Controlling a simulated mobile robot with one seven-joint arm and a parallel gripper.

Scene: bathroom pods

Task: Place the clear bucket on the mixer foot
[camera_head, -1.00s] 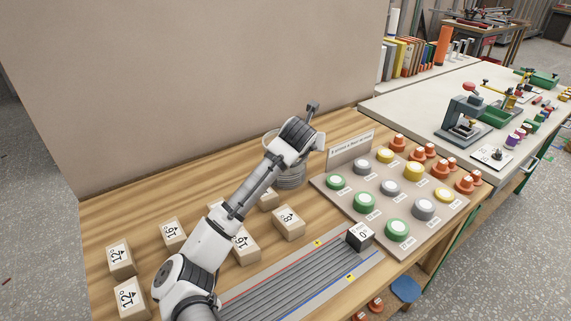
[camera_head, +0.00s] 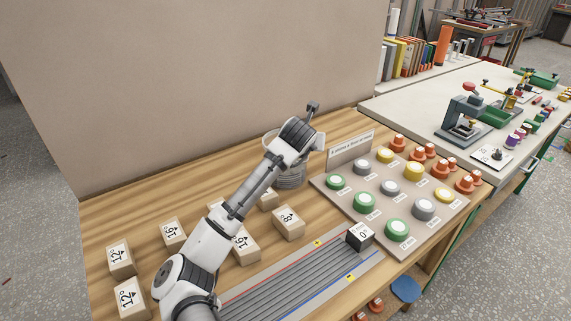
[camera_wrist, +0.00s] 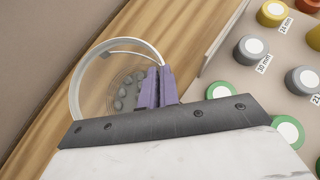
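The clear bucket (camera_wrist: 84,88) is a see-through round tub with a pale rim. Grey lumps show inside or through it in the wrist view. In the head view its grey ribbed side (camera_head: 291,179) shows behind my wrist, at the back of the wooden bench. My gripper's purple fingers (camera_wrist: 156,86) are close together at the bucket's right rim, with the wall appearing pinched between them. The fingertips are hidden in the head view. I cannot make out a mixer foot for certain in either view.
Wooden numbered blocks (camera_head: 288,222) stand left and in front of the bucket. A sloped board (camera_head: 327,182) with coloured round weights is close on its right. A striped track (camera_head: 300,285) with a block lies in front. A wall rises behind the bench.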

